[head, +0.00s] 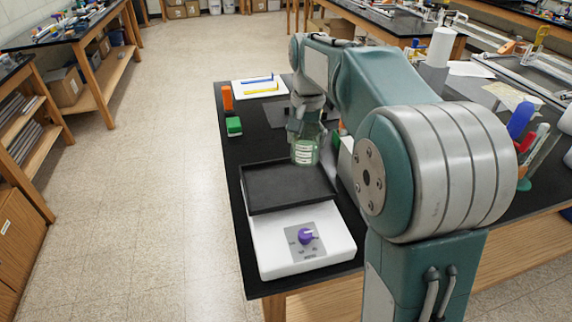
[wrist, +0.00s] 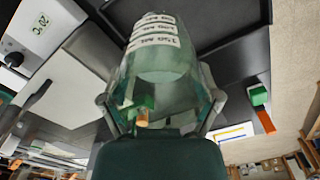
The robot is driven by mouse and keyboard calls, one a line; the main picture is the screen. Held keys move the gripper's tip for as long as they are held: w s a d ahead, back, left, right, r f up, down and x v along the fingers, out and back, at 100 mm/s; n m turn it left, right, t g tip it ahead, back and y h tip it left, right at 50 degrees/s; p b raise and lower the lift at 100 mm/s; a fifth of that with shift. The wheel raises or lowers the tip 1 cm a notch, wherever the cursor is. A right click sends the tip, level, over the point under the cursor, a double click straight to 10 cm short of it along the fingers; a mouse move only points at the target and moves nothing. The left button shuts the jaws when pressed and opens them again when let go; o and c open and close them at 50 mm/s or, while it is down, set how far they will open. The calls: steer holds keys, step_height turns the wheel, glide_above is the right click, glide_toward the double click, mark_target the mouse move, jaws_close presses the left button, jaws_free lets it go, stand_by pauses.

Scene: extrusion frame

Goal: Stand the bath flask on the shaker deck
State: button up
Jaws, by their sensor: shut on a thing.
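The bath flask (head: 305,151) is clear with a green tint and carries a white label with dark lines. My gripper (head: 306,128) is shut on it and holds it from above near the far right edge of the shaker deck (head: 285,192). In the wrist view the flask (wrist: 165,75) fills the middle, with a finger on each side. The deck is a black tray on a white shaker base (head: 280,262) with a purple knob. From the head view I cannot tell whether the flask's bottom touches the deck.
A green block (head: 234,126) and an orange block (head: 227,98) stand at the bench's left edge. A white box with a 20 °C display (wrist: 42,24) is at the wrist view's upper left. The deck's left and middle are clear.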

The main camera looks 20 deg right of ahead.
steer(key=a+f, duration=0.1)
steer(key=w+a+f, duration=0.1)
steer(key=f, duration=0.1)
steer(key=w+a+f, duration=0.1)
steer(key=f, duration=0.1)
steer(key=shift+a, duration=0.15)
steer(key=shift+w+a+f, duration=0.1)
steer(key=shift+a+f, duration=0.05)
steer(key=shift+f, duration=0.8)
steer(key=shift+w+a+f, duration=0.1)
steer(key=shift+a+f, duration=0.05)
steer(key=shift+f, duration=0.75)
steer(key=o, duration=1)
steer(key=shift+f, duration=0.1)
